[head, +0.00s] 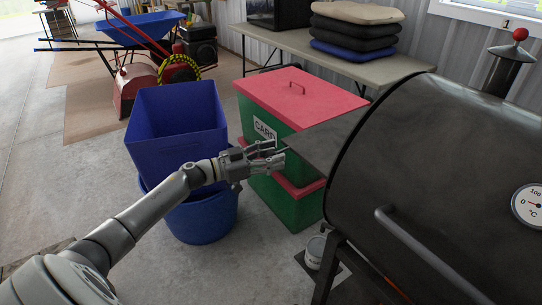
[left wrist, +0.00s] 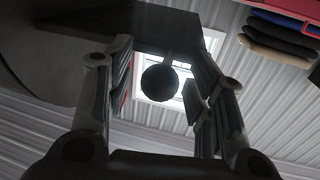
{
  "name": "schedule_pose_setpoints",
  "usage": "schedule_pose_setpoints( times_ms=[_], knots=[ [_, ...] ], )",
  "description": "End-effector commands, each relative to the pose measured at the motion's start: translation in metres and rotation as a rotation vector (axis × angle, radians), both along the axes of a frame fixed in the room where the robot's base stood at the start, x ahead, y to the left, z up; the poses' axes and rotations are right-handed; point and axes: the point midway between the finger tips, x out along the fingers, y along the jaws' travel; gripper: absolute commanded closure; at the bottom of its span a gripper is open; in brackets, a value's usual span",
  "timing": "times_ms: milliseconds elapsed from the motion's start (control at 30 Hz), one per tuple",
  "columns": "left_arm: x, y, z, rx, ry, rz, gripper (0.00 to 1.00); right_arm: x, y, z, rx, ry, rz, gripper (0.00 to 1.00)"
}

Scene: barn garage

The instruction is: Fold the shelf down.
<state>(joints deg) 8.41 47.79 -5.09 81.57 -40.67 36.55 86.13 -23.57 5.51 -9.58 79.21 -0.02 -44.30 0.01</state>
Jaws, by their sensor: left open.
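The shelf (head: 327,143) is a flat dark grey panel at the left end of the black barrel grill (head: 430,165). It sticks out roughly level. My left gripper (head: 281,154) is open at the shelf's outer left edge, with its fingers pointing toward the grill. I cannot tell whether they touch the shelf. In the left wrist view a dark panel, apparently the shelf (left wrist: 110,22), lies beyond the fingertips. A dark round thing (left wrist: 160,82) shows between the open fingers; I cannot tell what it is. My right gripper is not in view.
Green crates with red lids (head: 300,90) stand behind the gripper. A blue square bin (head: 175,115) and a round blue tub (head: 205,220) stand beside my left arm. A small can (head: 315,250) sits below the shelf. A table with cushions (head: 355,30) is behind.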

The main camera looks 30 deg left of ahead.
Motion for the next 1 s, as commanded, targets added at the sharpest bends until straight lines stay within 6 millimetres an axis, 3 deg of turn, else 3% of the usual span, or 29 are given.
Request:
schedule_pose_setpoints(
  times_ms=[200,600,1000],
  knots=[
    [0.0002,0.0,0.0,0.0,0.0,0.0,0.51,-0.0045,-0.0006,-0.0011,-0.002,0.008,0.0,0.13],
    [-0.0001,-0.0001,0.0001,0.0,0.0,0.0,1.0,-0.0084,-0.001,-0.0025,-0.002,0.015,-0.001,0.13],
    [-0.0001,-0.0002,-0.0055,-0.026,0.011,0.0,1.0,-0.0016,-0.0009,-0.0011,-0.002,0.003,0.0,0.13]
  ],
)
